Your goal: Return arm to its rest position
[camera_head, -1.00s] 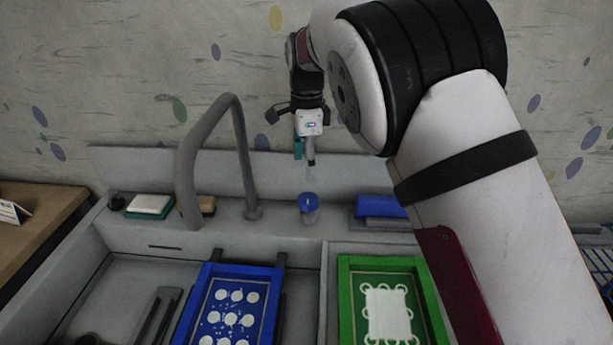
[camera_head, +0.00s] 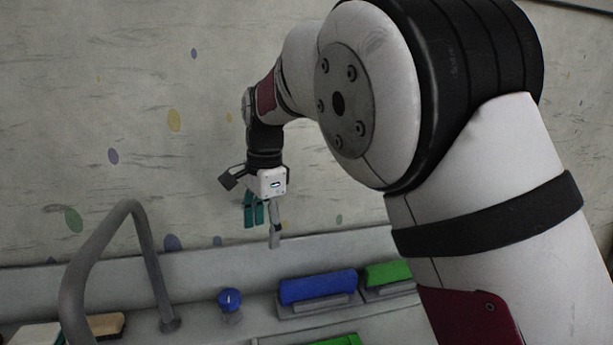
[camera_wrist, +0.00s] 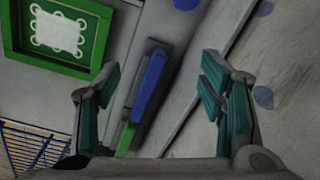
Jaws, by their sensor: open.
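My gripper (camera_head: 262,222) hangs from my bent arm, fingers pointing down, above the back ledge of the sink and in front of the wall. In the wrist view my gripper (camera_wrist: 158,88) has its two teal-padded fingers wide apart, with nothing between them. Below and beyond the fingers lie a blue block (camera_wrist: 149,87) and a green block (camera_wrist: 126,138). The gripper touches nothing that I can see.
The blue block (camera_head: 318,287) and green block (camera_head: 388,273) sit in holders on the ledge. A blue-topped knob (camera_head: 230,299) and grey faucet (camera_head: 128,215) stand left. A green-framed screen (camera_wrist: 98,50) and a wire rack (camera_wrist: 32,145) show in the wrist view.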

